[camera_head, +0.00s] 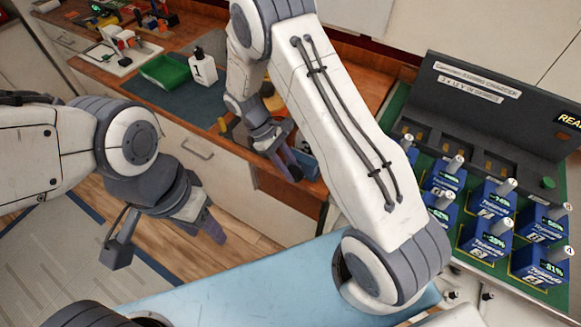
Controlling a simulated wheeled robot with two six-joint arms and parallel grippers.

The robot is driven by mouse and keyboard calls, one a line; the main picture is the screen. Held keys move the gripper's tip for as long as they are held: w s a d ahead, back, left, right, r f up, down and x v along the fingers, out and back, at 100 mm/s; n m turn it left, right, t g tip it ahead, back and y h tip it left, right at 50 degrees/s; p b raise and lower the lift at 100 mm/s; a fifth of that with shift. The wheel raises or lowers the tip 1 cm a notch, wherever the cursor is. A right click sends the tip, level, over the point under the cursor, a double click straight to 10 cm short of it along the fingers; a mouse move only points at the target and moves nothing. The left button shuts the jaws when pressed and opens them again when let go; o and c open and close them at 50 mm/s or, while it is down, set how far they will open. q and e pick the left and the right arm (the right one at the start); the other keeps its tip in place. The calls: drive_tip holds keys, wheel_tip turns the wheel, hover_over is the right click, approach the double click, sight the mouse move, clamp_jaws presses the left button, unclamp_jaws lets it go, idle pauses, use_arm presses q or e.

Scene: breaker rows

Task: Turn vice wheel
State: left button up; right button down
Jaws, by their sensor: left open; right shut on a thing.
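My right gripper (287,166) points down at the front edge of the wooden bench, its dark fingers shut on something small. What it grips is mostly hidden by the fingers and is most likely the vice wheel. A blue part (307,163), perhaps of the vice, shows just right of the fingers. My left gripper (208,226) is open and empty, hanging over the floor in front of the bench drawers, apart from the vice.
The wooden bench (212,30) holds a green tray (165,72) and a white bottle (202,70) on a dark mat. At right, a charger station (505,85) stands behind several blue battery packs (487,236). A light blue surface (225,285) lies in front.

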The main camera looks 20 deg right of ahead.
drive_tip(key=c, duration=0.6)
unclamp_jaws()
